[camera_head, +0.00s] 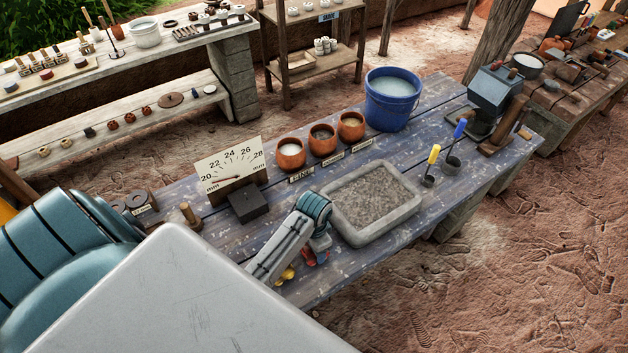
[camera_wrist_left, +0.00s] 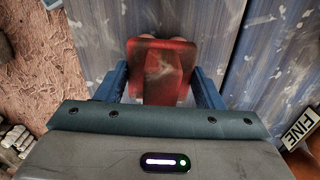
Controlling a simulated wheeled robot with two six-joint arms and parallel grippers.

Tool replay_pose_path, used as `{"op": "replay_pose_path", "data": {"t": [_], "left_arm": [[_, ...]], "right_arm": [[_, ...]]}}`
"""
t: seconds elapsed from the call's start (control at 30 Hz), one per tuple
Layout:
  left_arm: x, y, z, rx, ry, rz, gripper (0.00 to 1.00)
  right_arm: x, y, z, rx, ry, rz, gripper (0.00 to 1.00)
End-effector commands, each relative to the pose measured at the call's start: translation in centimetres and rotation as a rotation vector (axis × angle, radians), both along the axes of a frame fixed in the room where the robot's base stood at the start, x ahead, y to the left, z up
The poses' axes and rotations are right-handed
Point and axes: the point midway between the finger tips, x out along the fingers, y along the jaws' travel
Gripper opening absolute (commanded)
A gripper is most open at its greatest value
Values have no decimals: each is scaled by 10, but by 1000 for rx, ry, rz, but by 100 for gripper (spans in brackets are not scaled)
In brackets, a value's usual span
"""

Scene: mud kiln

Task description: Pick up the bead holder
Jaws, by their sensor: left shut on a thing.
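A red block-like piece, which I take to be the bead holder (camera_wrist_left: 162,72), sits between the two blue fingers of my left gripper (camera_wrist_left: 164,88) in the left wrist view. The fingers are shut on its sides. In the head view, my left gripper (camera_head: 318,246) points down over the front part of the blue table, just left of the stone tray. A bit of the red bead holder (camera_head: 307,259) shows beside it; the rest is hidden by my arm. I cannot tell whether it touches the table. My right gripper is not in view.
The stone tray (camera_head: 412,222) of grey grit is close on the right. Yellow pieces (camera_head: 287,274) lie by my forearm. Behind are a dark block (camera_head: 248,204), a dial board (camera_head: 232,163), clay bowls (camera_head: 290,155) and a blue bucket (camera_head: 391,112). Scoops with yellow and blue handles stand at right.

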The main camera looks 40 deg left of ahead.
Motion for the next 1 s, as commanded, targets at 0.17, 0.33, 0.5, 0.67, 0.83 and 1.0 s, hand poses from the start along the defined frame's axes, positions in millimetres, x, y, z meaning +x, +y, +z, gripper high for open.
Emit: {"op": "replay_pose_path", "data": {"t": [0.17, 0.33, 0.5, 0.67, 0.83, 1.0], "left_arm": [[1, 0, 11, 1, -5, 0, 33], [2, 0, 43, 1, -8, 0, 33], [1, 0, 76, 0, -7, -1, 33], [1, 0, 96, 0, -4, 0, 33], [0, 0, 101, 0, 0, 0, 33], [0, 0, 101, 0, 0, 0, 57]], "right_arm": [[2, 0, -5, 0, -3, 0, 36], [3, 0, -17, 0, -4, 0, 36], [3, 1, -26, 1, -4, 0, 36], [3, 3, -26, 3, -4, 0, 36], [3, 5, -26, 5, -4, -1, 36], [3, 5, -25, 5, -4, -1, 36]]}}
